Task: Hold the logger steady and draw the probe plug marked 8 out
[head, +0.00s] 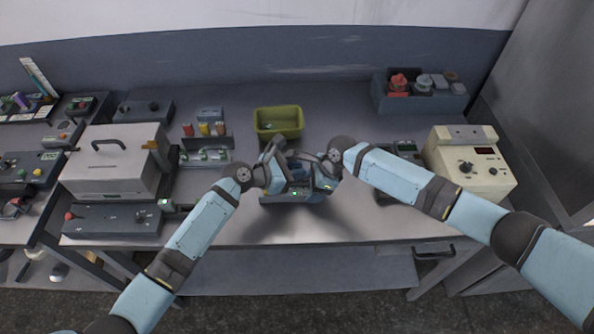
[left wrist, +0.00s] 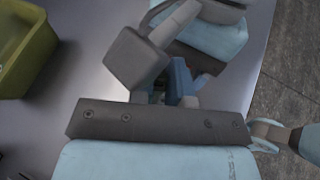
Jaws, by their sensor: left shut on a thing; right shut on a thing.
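The logger (head: 290,197), a dark box with small green lights on its front, is near the front middle of the bench, between my two grippers. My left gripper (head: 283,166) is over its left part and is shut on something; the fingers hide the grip. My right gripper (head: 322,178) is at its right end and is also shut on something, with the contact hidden. The left wrist view shows a blue piece (left wrist: 181,80) among grey finger parts; I cannot tell whether it belongs to the logger or a plug. The number 8 is not readable.
An olive bin (head: 278,122) stands behind the grippers. A grey lidded case (head: 113,165) stands to the left and a cream instrument (head: 469,164) to the right. A grey tray (head: 421,103) with red and grey items is at back right. The bench front (head: 250,235) is clear.

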